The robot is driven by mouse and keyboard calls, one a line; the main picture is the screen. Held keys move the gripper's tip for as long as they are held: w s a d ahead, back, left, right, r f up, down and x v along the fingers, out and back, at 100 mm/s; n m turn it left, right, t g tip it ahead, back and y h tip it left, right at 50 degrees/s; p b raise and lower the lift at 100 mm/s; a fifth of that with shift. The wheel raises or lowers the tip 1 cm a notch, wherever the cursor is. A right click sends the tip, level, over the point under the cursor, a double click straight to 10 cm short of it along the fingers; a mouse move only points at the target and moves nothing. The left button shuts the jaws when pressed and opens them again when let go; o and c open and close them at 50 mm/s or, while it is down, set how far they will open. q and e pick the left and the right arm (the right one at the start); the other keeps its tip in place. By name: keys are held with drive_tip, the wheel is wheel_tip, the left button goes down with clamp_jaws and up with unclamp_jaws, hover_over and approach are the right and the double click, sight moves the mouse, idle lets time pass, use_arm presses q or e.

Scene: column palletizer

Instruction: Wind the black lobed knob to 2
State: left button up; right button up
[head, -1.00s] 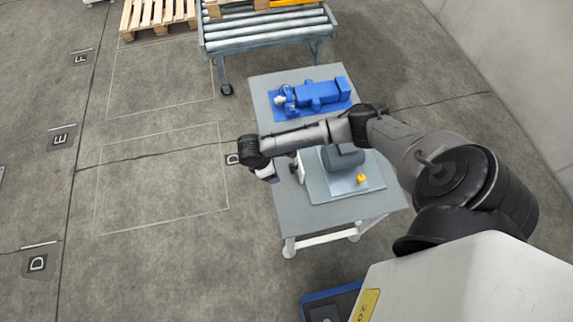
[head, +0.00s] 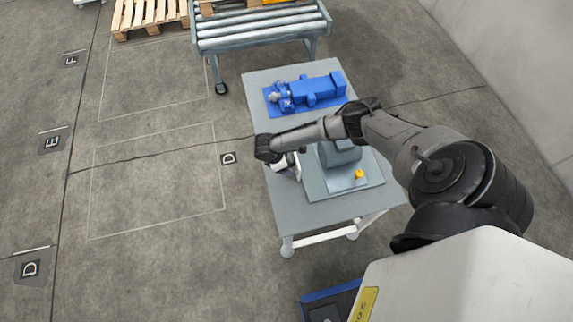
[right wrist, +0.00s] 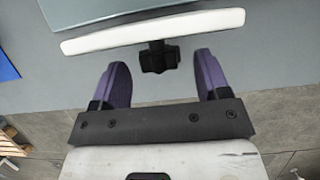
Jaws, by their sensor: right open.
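The black lobed knob (right wrist: 160,56) shows in the right wrist view, on the near side of a white panel (right wrist: 150,31) seen nearly edge-on. My right gripper (right wrist: 161,72) is open, its two purple fingers apart, one to each side of the knob and a little short of it. Nothing is between the fingers except the view of the knob. In the head view my right gripper (head: 284,162) is at the left edge of the grey table, and my arm hides the knob. The scale marks on the panel cannot be read. My left gripper is not in view.
The grey table (head: 310,215) carries a grey machine on a plate with a yellow part (head: 359,174), and a blue machine (head: 312,92) behind my arm. A roller conveyor (head: 262,33) stands at the back. The floor left of the table is clear.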

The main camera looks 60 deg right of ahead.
drive_tip(key=shift+x, duration=1)
drive_tip(key=c, duration=0.9)
